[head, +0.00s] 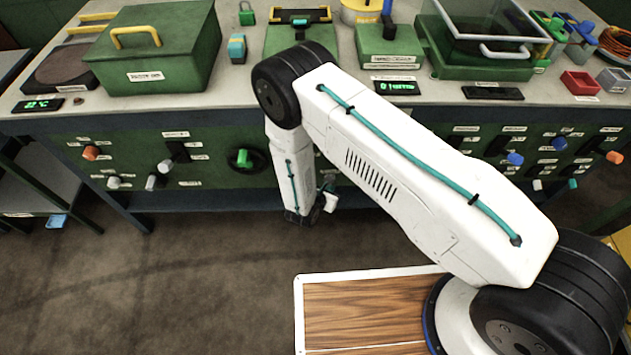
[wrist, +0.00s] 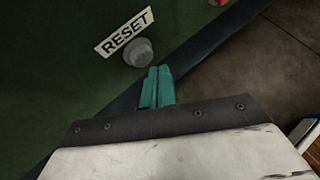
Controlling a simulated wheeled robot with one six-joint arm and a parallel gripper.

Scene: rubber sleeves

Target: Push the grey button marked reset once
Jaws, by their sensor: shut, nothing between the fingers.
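The grey button (wrist: 138,52) is a round knob on the dark green panel in the wrist view, just below the white label reading RESET (wrist: 124,32). My gripper (wrist: 158,70) shows its two teal fingers shut together and empty. The fingertips are just below and right of the button in that picture, with a small gap between them. I cannot tell how far they are from the panel in depth. In the head view the button cannot be made out, and my arm covers part of the panel front.
The bench front (head: 240,158) carries other knobs and buttons, including an orange knob (head: 90,153) and a green one (head: 244,158). Green boxes and lit displays stand on the bench top (head: 240,95). Part of a red control (wrist: 217,2) shows at the top of the wrist view. Floor before the bench is clear.

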